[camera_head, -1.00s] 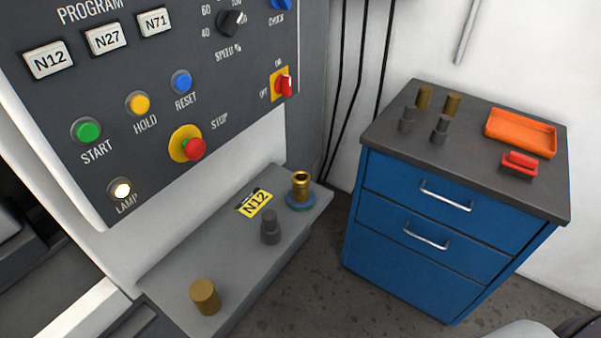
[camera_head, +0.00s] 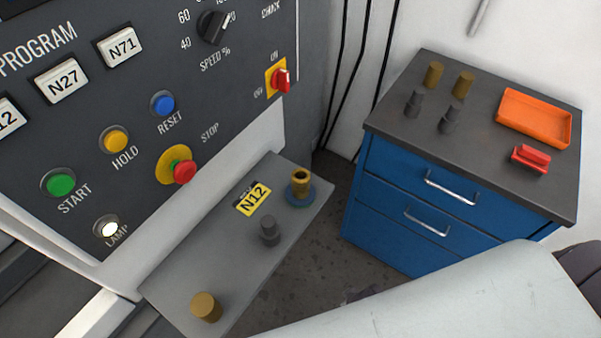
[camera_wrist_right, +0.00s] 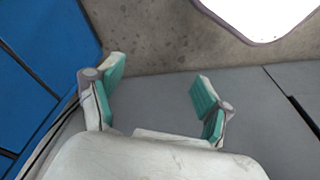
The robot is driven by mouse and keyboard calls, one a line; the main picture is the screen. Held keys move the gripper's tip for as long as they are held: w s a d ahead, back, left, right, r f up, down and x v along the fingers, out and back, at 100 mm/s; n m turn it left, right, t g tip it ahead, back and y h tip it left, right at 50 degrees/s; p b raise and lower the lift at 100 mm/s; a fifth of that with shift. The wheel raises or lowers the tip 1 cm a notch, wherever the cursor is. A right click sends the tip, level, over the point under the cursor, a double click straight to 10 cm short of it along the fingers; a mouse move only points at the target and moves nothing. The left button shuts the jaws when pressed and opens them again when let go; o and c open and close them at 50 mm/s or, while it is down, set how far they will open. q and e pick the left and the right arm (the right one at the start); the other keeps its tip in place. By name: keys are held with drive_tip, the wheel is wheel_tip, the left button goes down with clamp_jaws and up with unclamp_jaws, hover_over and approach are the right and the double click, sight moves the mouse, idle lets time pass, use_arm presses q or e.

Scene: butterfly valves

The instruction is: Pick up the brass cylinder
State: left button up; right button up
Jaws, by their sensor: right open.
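A plain brass cylinder (camera_head: 206,307) stands upright at the near end of the grey shelf (camera_head: 180,270) below the control panel. Two more brass cylinders, one left (camera_head: 434,75) and one right (camera_head: 463,85), stand on the blue cabinet's dark top. My right gripper (camera_wrist_right: 157,82) is open in the right wrist view, its teal-padded fingers apart with nothing between them. No brass cylinder shows in that view. My left gripper is not in view.
A dark stepped part (camera_head: 269,231) and a hollow brass fitting (camera_head: 300,183) on a blue-green base stand farther along the shelf. The cabinet (camera_head: 400,190) also holds two dark parts, an orange tray (camera_head: 507,122) and a red item (camera_head: 530,159). My white arm crosses the lower right.

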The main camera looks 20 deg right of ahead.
drive_tip(key=w+a+r+n+t+h+p, duration=0.1)
drive_tip(key=w+r+n+p, duration=0.15)
drive_tip(key=r, duration=1.05)
drive_tip(key=w+a+r+n+p, duration=0.1)
drive_tip(key=w+r+n+p, duration=0.15)
drive_tip(key=r, duration=1.05)
drive_tip(key=n+t+h+p, duration=0.3)
drive_tip(key=n+t+h, duration=0.35)
drive_tip(key=n, duration=1.65)
approach(299, 185)
drive_tip(key=shift+t+y, duration=0.55)
drive_tip(key=shift+t, duration=0.2)
drive_tip(key=x, duration=0.5)
drive_tip(key=d+x, duration=0.1)
drive_tip(key=x, duration=0.1)
drive_tip(key=shift+s+d+f, duration=0.2)
drive_tip(key=shift+s, duration=0.05)
drive_tip(key=p+x, duration=0.1)
drive_tip(key=x, duration=0.3)
drive_tip(key=shift+w+f, duration=0.2)
drive_tip(key=shift+w, duration=0.1)
drive_tip(key=shift+w+d+f, duration=0.1)
drive_tip(key=shift+w+f, duration=0.1)
drive_tip(key=shift+w, duration=0.05)
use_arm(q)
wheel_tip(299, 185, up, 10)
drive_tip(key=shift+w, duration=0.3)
